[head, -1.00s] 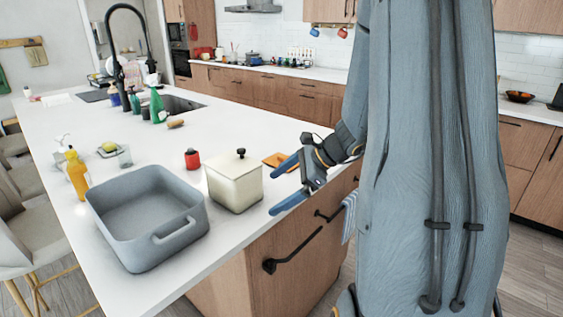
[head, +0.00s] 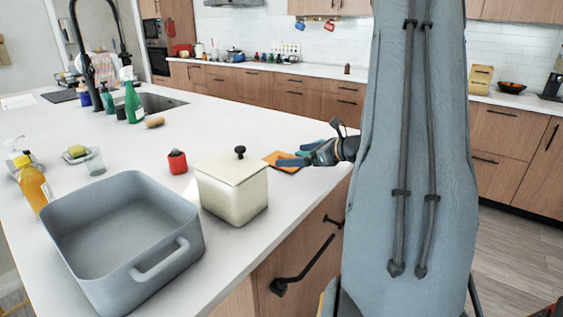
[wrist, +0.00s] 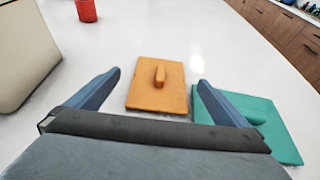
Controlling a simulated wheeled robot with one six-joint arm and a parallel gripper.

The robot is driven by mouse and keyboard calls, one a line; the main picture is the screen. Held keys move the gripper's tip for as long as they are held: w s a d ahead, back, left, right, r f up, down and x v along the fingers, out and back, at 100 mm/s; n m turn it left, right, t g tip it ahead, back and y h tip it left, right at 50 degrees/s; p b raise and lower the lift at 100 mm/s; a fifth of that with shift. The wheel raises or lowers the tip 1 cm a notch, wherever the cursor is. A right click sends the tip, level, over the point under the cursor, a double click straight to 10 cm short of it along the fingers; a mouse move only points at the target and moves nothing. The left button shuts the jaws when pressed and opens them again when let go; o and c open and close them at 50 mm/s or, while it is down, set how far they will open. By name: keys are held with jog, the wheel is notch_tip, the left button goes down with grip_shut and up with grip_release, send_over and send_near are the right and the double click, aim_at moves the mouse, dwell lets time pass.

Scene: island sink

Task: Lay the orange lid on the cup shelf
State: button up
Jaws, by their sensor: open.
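The orange lid (wrist: 157,88) lies flat on the white island top, with a raised bar handle in its middle. It also shows in the head view (head: 282,162), partly hidden by my gripper. My gripper (wrist: 160,82) is open and empty, with one blue finger on each side of the lid in the wrist view. In the head view my gripper (head: 292,158) is low over the island's right edge at the lid. A teal lid (wrist: 262,120) lies just right of the orange one, partly behind the right finger. I cannot make out the cup shelf.
A cream lidded pot (head: 232,190) stands left of the orange lid, with a red jar (head: 177,162) behind it. A grey basin (head: 122,240) fills the near left. Bottles (head: 133,100) stand by the sink.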

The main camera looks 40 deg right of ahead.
aim_at(284, 155)
jog(key=p+x, duration=0.1)
jog(key=x, duration=0.4)
jog(key=shift+w+f+p, duration=0.15)
jog(key=shift+w+p, duration=0.2)
jog(key=shift+c, duration=0.4)
jog(key=c, duration=1.1)
